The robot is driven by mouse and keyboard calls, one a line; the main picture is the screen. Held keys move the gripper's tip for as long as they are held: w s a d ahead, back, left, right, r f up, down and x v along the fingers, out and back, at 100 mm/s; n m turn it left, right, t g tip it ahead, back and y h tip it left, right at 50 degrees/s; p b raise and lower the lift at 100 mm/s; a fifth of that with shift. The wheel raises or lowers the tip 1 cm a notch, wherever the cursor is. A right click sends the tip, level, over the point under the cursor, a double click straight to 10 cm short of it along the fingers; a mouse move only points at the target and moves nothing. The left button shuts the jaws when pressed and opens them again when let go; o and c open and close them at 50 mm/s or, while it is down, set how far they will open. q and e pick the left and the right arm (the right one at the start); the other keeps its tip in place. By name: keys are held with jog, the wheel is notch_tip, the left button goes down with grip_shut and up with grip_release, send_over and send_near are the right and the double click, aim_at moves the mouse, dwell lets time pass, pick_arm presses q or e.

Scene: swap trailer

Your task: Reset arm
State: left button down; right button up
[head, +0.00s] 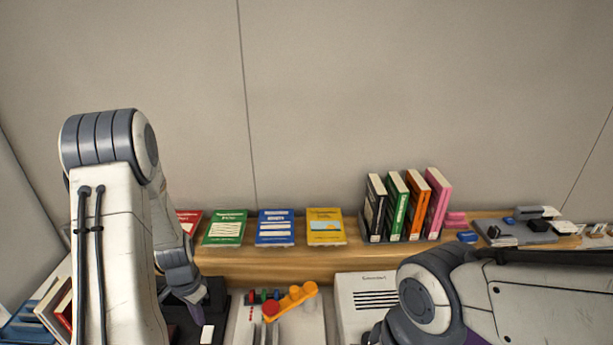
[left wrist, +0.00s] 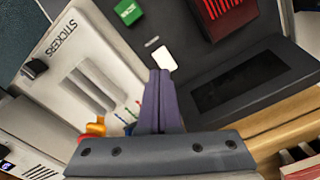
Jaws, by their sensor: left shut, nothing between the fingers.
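My left arm rises at the left of the head view and bends down. My left gripper (head: 203,300) points down over a black tray-like device (head: 218,300). In the left wrist view its two purple-grey fingers (left wrist: 158,78) are together, with nothing between them. A small white tile (left wrist: 164,57) lies just past the fingertips on the black device; whether they touch it I cannot tell. My right arm lies across the lower right of the head view, and its gripper does not show.
A wooden shelf (head: 290,266) holds flat books, including a blue one (head: 276,228), and upright books, including a green one (head: 398,206). A "STICKERS" panel (left wrist: 85,60) shows in the left wrist view.

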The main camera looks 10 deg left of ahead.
pick_arm(q)
jog(key=d+r+m, duration=0.1)
jog(key=d+r, duration=0.5)
jog(key=d, duration=0.4)
jog(key=d+r+m, duration=0.1)
jog(key=d+r, duration=0.5)
jog(key=d, duration=0.4)
jog(key=s+d+r+m, duration=0.1)
jog(key=s+d+r, duration=0.2)
jog(key=s+d, duration=0.2)
jog(key=s+d+r+h+b, duration=0.1)
jog(key=s+d+r, duration=0.3)
jog(key=s, duration=0.7)
jog(key=shift+s+d+r+m, duration=0.2)
jog(key=shift+d+m, duration=0.2)
jog(key=shift+d, duration=0.5)
